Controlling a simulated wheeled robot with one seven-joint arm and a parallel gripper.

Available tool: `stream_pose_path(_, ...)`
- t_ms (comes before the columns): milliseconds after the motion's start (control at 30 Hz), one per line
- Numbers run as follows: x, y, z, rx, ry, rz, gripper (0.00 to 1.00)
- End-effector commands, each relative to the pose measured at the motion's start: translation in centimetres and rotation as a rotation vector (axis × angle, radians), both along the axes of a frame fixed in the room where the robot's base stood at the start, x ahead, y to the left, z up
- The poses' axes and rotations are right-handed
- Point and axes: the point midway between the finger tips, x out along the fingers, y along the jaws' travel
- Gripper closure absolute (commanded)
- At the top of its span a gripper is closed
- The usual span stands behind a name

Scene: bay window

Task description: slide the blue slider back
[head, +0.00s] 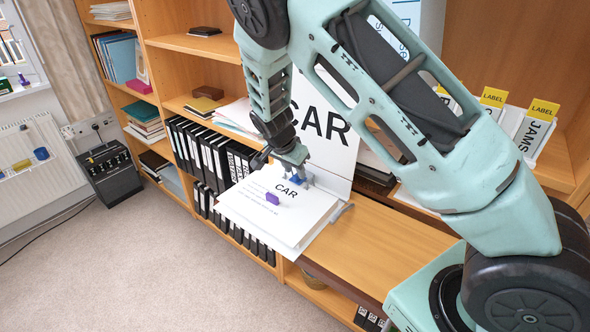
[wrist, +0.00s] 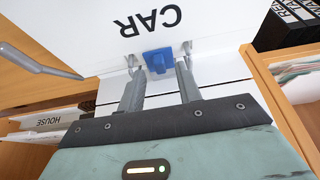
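The blue slider (head: 297,180) sits on a white panel (head: 250,210) printed "CAR", near the foot of an upright white panel (head: 325,128). In the wrist view the blue slider (wrist: 158,61) lies between and slightly beyond the fingertips. My gripper (head: 293,168) is open, pointing down at the slider; in the wrist view its two fingers (wrist: 161,72) stand apart, one on each side of it. A gap seems to show between the slider and each finger; I cannot tell whether either touches. In the head view the gripper partly hides the slider.
A purple block (head: 272,198) sits on the same white panel. The wooden shelf (head: 385,245) to its right is mostly bare. Black binders (head: 215,160) stand on the left shelves. A black box (head: 108,172) stands by the radiator (head: 35,155).

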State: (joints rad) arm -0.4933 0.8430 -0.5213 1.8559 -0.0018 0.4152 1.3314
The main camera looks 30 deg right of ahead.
Motion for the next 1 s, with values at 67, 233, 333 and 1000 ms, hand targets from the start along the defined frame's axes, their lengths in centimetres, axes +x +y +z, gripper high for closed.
stream_pose_path(67,0.1,-0.3,-0.7,0.0,0.001,0.001,0.65)
stream_pose_path(233,0.2,-0.6,-1.6,0.001,0.001,0.0,0.65)
stream_pose_path(333,0.2,-0.6,-1.6,0.001,0.0,0.0,0.65)
stream_pose_path(1000,1.3,-3.1,-1.8,0.002,-0.002,-0.003,1.0)
